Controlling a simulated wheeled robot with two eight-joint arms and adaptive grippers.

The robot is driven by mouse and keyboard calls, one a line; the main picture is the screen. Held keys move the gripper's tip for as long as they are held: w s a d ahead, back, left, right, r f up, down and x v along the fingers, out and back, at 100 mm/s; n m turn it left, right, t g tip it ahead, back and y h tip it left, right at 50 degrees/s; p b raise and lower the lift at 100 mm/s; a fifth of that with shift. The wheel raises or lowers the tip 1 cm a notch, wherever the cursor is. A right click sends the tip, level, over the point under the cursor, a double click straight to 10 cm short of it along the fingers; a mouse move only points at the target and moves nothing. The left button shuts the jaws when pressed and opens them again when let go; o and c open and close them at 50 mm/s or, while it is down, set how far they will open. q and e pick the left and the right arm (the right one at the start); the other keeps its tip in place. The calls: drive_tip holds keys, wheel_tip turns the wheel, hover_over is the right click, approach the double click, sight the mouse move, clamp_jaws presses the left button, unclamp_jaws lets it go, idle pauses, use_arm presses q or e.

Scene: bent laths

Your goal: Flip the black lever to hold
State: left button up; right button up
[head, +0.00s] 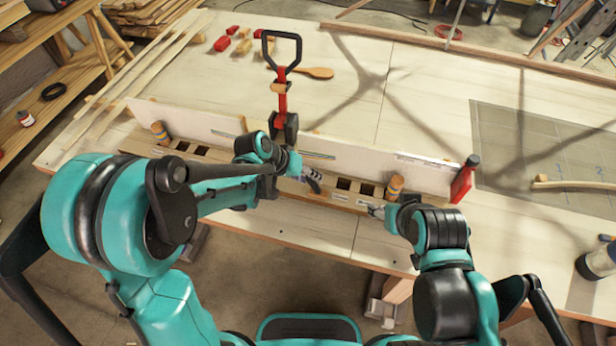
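A black looped lever handle (283,52) stands up on a red shaft (283,100) with a tan collar, behind the long white board. My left gripper (312,180) is below and in front of the lever, over the slotted wooden beam, apart from the black handle. Its fingers are small and partly hidden, so its opening is unclear. My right gripper (376,210) is low at the beam's right part, far from the lever; its fingers are too small to read. No hold marking is legible.
The slotted wooden beam (215,152) runs along the white board (345,150) on the pale workbench (420,90). A wooden spoon-shaped tool (316,72) and red blocks (222,43) lie behind. The bench's back middle is mostly clear.

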sight(318, 188)
use_arm(q)
clamp_jaws()
drive_tip(key=shift+d+r, duration=0.1)
drive_tip(key=shift+d, duration=0.05)
drive_tip(key=shift+s+d+r+m+t+y+p, duration=0.2)
drive_tip(key=shift+d+y, duration=0.2)
drive_tip(key=shift+y, duration=0.15)
drive_tip(key=shift+s+d+r+m+t+y+p, duration=0.1)
drive_tip(key=shift+d+y+p, duration=0.1)
drive_tip(key=shift+d+y, duration=0.25)
drive_tip(key=shift+s+d+y, duration=0.1)
drive_tip(key=shift+d+y, duration=0.4)
drive_tip(key=shift+y, duration=0.4)
drive_tip(key=shift+s+d+f+m+t+y+b, duration=0.1)
drive_tip(key=shift+d+m+t+y+b, duration=0.15)
drive_tip(key=shift+d+y, duration=0.25)
drive_tip(key=shift+s+d+f+m+t+y+b, duration=0.15)
drive_tip(key=shift+d+t+y+b, duration=0.15)
drive_tip(key=shift+y, duration=0.3)
drive_tip(key=shift+s+d+f+m+t+y+b, duration=0.1)
drive_tip(key=shift+s+d+m+t+y+b, duration=0.1)
drive_tip(key=shift+d+y+b, duration=0.5)
drive_tip(key=shift+s+d+f+m+t+y+b, duration=0.15)
drive_tip(key=shift+d+y+b, duration=0.2)
drive_tip(key=shift+y, duration=0.55)
